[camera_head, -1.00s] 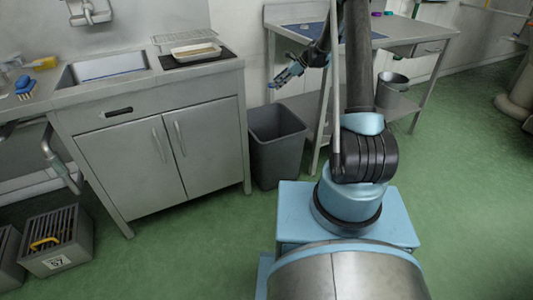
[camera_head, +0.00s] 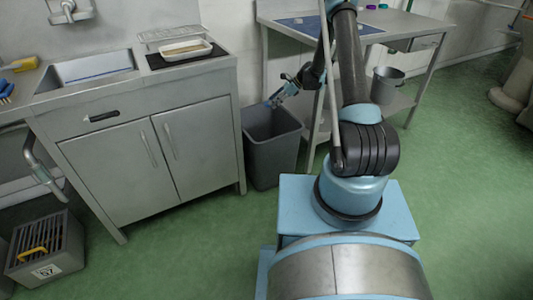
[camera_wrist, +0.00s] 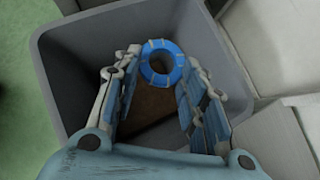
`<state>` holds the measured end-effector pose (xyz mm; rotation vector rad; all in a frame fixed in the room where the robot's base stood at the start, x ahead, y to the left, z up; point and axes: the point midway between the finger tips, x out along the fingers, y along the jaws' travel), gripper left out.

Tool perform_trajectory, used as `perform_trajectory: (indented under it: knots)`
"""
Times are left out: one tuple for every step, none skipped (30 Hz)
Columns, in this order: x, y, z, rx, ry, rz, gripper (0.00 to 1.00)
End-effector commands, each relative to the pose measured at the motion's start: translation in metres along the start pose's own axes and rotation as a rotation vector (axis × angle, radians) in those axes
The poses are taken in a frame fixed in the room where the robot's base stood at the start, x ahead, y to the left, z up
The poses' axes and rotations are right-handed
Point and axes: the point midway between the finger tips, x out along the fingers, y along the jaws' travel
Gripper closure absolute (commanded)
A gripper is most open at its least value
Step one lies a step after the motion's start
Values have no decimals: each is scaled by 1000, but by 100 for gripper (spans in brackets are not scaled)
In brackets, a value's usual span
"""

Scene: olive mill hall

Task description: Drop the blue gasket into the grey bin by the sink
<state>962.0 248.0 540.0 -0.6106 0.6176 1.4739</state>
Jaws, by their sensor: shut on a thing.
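The blue gasket (camera_wrist: 162,62) is a ring held between the fingertips of my gripper (camera_wrist: 160,75) in the wrist view. The fingers are shut on its two sides, and its hole faces the camera. The grey bin (camera_head: 272,158) stands on the floor just right of the sink cabinet. In the wrist view the bin (camera_wrist: 62,95) lies below, with its opening around the gasket and fingers. In the head view my gripper (camera_head: 274,101) is over the bin's opening, near its rim; the gasket is too small to make out clearly there. The brown bin bottom shows empty where visible.
The sink (camera_head: 95,68) is in a steel cabinet (camera_head: 150,150) left of the bin. A white tray (camera_head: 185,50) sits on the counter. A steel table (camera_head: 400,30) stands behind, with a metal bucket (camera_head: 388,85) on its lower shelf. A crate (camera_head: 45,250) is on the floor at left.

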Motion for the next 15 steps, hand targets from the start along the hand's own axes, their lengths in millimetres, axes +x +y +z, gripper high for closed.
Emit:
perform_trajectory:
  knots:
    - [4, -1, -6, 2, -1, -2, 77]
    - [7, 0, -7, 1, -1, -1, 77]
    - [11, 0, -9, 0, -1, 0, 77]
    - [14, 0, -10, -1, -1, 1, 77]
    - [16, 0, -12, -1, 0, 1, 77]
    - [20, 0, -13, -2, 0, 2, 77]
    - [22, 1, -14, -3, 0, 3, 77]
    - [24, 1, -15, -4, 0, 4, 77]
    - [26, 2, -16, -5, 0, 4, 77]
    - [28, 2, -17, -5, 0, 5, 78]
    - [29, 2, -18, -6, 0, 5, 78]
    - [31, 2, -18, -6, 0, 6, 78]
    - [32, 2, -18, -7, 0, 6, 78]
    - [32, 3, -18, -7, 0, 6, 78]
    - [33, 3, -18, -7, 0, 7, 78]
